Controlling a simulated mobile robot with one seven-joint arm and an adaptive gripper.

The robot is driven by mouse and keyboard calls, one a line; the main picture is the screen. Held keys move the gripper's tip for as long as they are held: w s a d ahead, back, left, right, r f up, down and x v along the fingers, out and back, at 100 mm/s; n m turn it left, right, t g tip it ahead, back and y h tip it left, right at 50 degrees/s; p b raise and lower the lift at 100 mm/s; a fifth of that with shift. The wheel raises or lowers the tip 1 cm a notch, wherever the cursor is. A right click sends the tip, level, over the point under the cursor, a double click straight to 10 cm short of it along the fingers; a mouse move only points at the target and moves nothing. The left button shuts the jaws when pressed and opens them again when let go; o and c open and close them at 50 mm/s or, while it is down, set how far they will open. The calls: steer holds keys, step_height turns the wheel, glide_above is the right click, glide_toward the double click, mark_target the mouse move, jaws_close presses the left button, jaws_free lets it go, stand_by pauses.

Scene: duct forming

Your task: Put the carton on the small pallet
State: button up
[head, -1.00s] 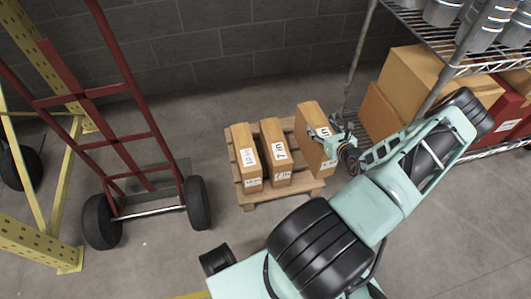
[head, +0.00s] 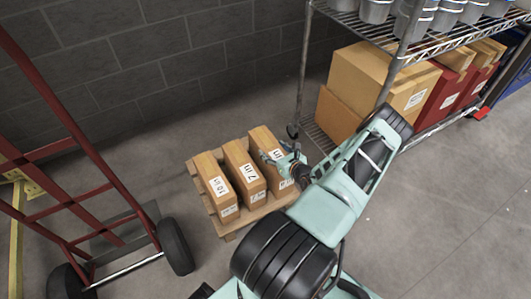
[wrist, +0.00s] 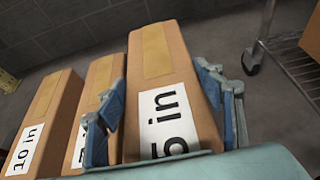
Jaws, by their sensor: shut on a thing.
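A tall brown carton (head: 266,143) with a white label stands at the right side of the small wooden pallet (head: 231,232). In the wrist view the carton (wrist: 165,70) has a label that seems to read "5 in". My gripper (head: 285,160) is shut on it, with one blue finger on each side in the wrist view (wrist: 165,105). The carton is upright, close beside the 7 in carton (head: 243,165). The 10 in carton (head: 212,180) stands at the pallet's left. My gripper hides the held carton's lower part, so I cannot tell if it touches the pallet.
A red hand truck (head: 75,150) with black wheels stands at the left. A wire shelf rack (head: 303,70) with boxes (head: 360,75) and metal buckets (head: 375,10) is at the right. A grey block wall is behind. The floor is clear between.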

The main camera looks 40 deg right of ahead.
steer(key=shift+w+d+f+b, duration=0.1)
steer(key=shift+f+b, duration=0.9)
steer(key=shift+f, duration=1.6)
steer(key=o, duration=2.1)
steer(key=shift+f, duration=0.15)
steer(key=shift+c, duration=0.2)
steer(key=p+v, duration=0.4)
steer(key=v, duration=0.8)
